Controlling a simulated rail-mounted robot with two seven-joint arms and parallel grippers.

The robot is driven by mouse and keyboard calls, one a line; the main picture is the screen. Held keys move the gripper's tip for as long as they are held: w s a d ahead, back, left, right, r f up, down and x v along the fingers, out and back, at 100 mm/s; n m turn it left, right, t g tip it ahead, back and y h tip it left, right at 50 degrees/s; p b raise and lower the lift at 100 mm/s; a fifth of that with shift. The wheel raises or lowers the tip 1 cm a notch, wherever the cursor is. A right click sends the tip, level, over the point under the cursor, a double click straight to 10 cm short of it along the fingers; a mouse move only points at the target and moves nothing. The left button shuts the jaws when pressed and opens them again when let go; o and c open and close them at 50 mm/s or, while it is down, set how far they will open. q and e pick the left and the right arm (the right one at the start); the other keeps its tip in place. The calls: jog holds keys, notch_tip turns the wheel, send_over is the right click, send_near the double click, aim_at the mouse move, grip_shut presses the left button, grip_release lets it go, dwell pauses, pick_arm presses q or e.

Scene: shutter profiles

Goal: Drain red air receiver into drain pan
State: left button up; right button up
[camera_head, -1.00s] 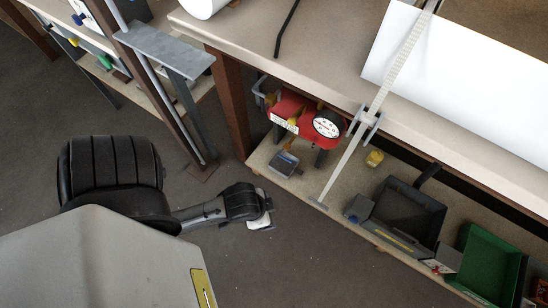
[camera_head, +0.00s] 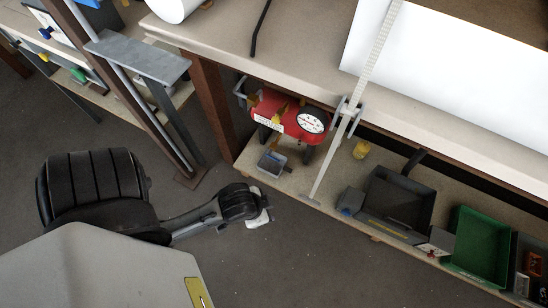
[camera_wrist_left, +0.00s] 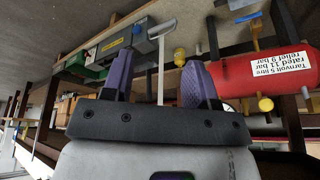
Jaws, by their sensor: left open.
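The red air receiver (camera_head: 269,108) lies on the low shelf under the bench, with a round white gauge (camera_head: 311,120) and yellow fittings. A small grey tray, seemingly the drain pan (camera_head: 272,164), sits on the shelf just below and in front of it. My left gripper (camera_head: 259,216) is over the floor in front of the shelf, clear of both. In the left wrist view, which appears upside down, its purple fingers (camera_wrist_left: 160,82) are apart and empty. The labelled receiver (camera_wrist_left: 296,78) is at right, with a blue-handled yellow fitting (camera_wrist_left: 252,22) beside the pan (camera_wrist_left: 242,4). My right gripper is not visible.
A pale upright bar (camera_head: 328,168) stands right of the receiver. A yellow cup (camera_head: 361,150), a dark grey bin (camera_head: 398,200) and a green bin (camera_head: 482,242) sit farther right. The bench top (camera_head: 300,72) overhangs the receiver. Brown legs stand left. The floor ahead is clear.

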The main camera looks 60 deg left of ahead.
pick_arm(q)
jog(key=shift+w+a+f+b, duration=0.1)
jog(key=shift+w+f+b, duration=0.15)
jog(key=shift+w, duration=0.35)
jog(key=shift+w+f+b, duration=0.2)
jog(key=shift+w, duration=0.35)
jog(key=shift+c, duration=0.7)
jog(key=x, duration=0.2)
jog(key=shift+a+f, duration=0.1)
jog(key=shift+f, duration=0.25)
jog(key=shift+c, duration=0.3)
jog(key=n+t+y+b, duration=0.2)
jog(key=n+t+y, duration=0.85)
jog(key=n, duration=1.55)
send_near(276, 160)
jog(key=shift+n, duration=0.4)
jog(key=shift+f+b+x, duration=0.15)
jog(key=shift+b+x, duration=1.05)
jog(key=shift+x, duration=1.4)
jog(key=shift+f+b+x, duration=0.15)
jog(key=shift+b+x, duration=1)
jog(key=shift+x, duration=1.45)
